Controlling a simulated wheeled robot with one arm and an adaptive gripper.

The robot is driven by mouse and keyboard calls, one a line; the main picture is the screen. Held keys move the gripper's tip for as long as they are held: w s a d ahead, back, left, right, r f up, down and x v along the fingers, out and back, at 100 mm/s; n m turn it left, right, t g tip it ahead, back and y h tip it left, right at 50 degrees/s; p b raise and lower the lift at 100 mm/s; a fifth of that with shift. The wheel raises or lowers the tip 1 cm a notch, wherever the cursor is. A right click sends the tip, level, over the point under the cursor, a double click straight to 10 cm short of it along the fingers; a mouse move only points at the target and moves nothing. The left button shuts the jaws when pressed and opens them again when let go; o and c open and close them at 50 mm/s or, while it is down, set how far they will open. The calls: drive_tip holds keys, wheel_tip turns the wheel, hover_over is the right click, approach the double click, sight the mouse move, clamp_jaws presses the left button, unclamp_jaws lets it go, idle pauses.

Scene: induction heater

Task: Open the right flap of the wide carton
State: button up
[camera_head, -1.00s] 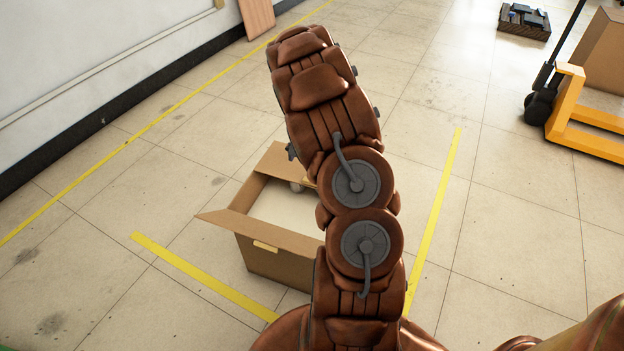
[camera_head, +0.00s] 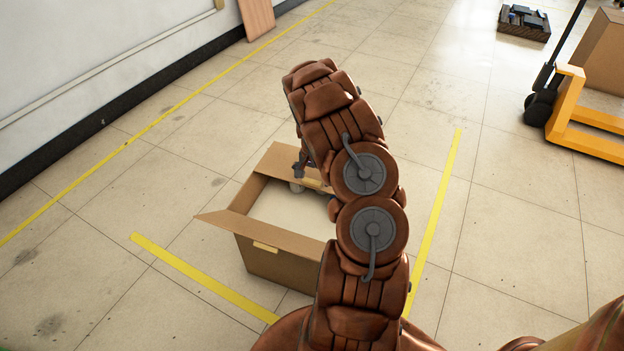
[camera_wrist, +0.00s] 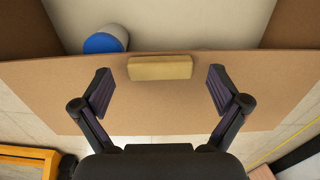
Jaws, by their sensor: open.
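The wide carton (camera_head: 275,262) stands on the floor with its top open and a pale inside showing. A flap (camera_head: 228,218) on its left spreads outward. A pale tab (camera_head: 266,246) sits on the near side. My arm covers the carton's right part. In the wrist view, a brown cardboard panel (camera_wrist: 160,115) with a tan block-like tab (camera_wrist: 160,68) lies before my gripper (camera_wrist: 160,80). The fingers are open, one on each side of the tab and apart from it. In the head view my gripper is mostly hidden behind my arm at the carton's far side.
A cylinder with a blue end (camera_wrist: 102,42) lies inside the carton. Yellow floor lines (camera_head: 205,278) run around it. A yellow pallet jack (camera_head: 570,110) with a large brown box stands at the right. A white wall (camera_head: 90,60) is at the left. Floor around the carton is clear.

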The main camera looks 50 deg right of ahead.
drive_tip(key=shift+f, duration=0.2)
drive_tip(key=shift+c, duration=0.4)
drive_tip(key=c, duration=1.6)
drive_tip(key=shift+r, duration=0.15)
